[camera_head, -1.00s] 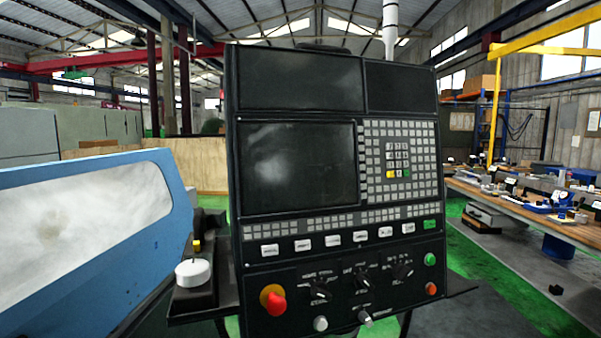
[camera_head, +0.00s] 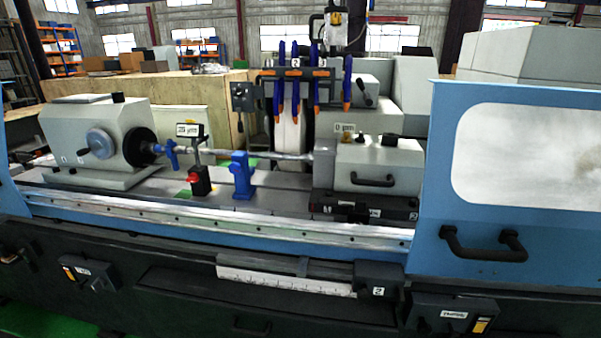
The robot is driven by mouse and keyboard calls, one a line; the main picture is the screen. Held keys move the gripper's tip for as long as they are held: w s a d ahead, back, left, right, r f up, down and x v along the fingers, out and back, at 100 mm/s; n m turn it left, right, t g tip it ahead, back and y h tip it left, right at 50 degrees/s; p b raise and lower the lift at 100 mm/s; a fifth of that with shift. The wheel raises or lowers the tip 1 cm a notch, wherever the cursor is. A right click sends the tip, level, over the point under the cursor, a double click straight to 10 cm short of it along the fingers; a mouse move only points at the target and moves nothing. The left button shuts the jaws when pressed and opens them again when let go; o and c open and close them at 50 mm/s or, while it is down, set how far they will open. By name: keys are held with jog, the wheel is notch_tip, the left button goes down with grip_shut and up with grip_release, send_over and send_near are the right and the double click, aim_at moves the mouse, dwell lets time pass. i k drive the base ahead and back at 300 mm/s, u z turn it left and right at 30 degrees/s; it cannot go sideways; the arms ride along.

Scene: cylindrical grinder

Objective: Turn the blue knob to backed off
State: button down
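The grinder spans the now view. Several parts are blue, and I cannot tell for sure which is the task's blue knob. A round blue-grey disc (camera_head: 101,143) with a dark handle is on the face of the grey headstock (camera_head: 150,115) at left. A blue clamp-like part (camera_head: 171,154) is at the left end of the shaft (camera_head: 280,156). A blue upright rest (camera_head: 242,175) stands at the shaft's middle; details of any knob on it are too small to read. My gripper is not in view.
A gauge stand with a red base (camera_head: 199,181) and a "25 µm" sign (camera_head: 190,130) stands left of the blue rest. Blue hoses with orange tips (camera_head: 347,82) hang over the wheel (camera_head: 290,140). A tailstock (camera_head: 375,168) and blue sliding guard (camera_head: 515,190) are at right.

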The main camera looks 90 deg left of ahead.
aim_at(234, 168)
jog(key=u, duration=3.55)
jog(key=k, duration=0.35)
jog(key=u, duration=1.2)
jog(key=i, duration=2.25)
jog(key=z, duration=1.1)
jog(key=i, duration=0.75)
jog(key=z, duration=0.7)
